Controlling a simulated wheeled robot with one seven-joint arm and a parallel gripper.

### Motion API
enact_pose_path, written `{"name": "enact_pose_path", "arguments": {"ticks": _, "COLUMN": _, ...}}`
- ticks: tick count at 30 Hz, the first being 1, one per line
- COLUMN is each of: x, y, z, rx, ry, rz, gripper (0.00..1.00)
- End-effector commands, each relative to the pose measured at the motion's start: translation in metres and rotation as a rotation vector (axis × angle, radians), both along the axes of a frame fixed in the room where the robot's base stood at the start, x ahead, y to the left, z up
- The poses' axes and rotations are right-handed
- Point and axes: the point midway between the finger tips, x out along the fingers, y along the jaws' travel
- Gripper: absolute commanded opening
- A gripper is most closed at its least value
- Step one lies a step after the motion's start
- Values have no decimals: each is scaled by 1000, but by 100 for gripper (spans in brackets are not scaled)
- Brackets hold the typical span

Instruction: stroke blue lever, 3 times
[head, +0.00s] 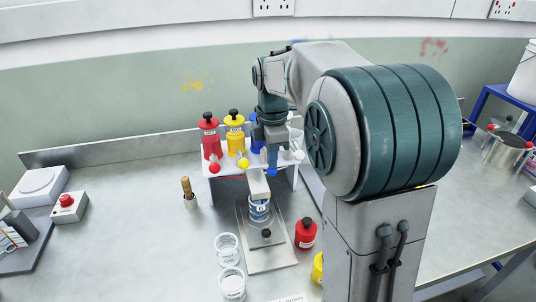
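The dispensing gantry (205,172) is a white stand with red (210,143), yellow (236,140) and blue (257,143) bottles on it, the blue one mostly hidden behind my gripper. Ball-ended levers stick out at its front. The blue lever (272,172) shows as a blue ball just below my gripper. My gripper (272,150) points down over it; I cannot tell whether they touch or whether the fingers are open. A clear jar with a blue label (260,212) stands on the plate under the gantry's front.
A red bottle (305,234) stands right of the metal plate (268,258), and two clear jars (227,247) stand left. A wooden-handled tool (187,187) sits in a holder. A red-button box (68,207) is far left. The left bench is largely clear.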

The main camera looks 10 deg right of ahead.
Motion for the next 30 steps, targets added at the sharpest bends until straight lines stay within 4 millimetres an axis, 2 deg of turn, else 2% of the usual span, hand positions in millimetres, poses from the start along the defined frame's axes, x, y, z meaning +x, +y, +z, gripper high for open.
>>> {"name": "enact_pose_path", "arguments": {"ticks": 5, "x": 0, "y": 0, "z": -12, "rx": 0, "ry": 1, "rz": 0, "gripper": 0}}
{"name": "enact_pose_path", "arguments": {"ticks": 14, "x": 0, "y": 0, "z": -6, "rx": 0, "ry": 0, "rz": 0, "gripper": 0}}
{"name": "enact_pose_path", "arguments": {"ticks": 27, "x": 0, "y": 0, "z": 46, "rx": 0, "ry": -1, "rz": -1, "gripper": 0}}
{"name": "enact_pose_path", "arguments": {"ticks": 30, "x": 0, "y": 0, "z": 52, "rx": 0, "ry": 0, "rz": -1, "gripper": 0}}
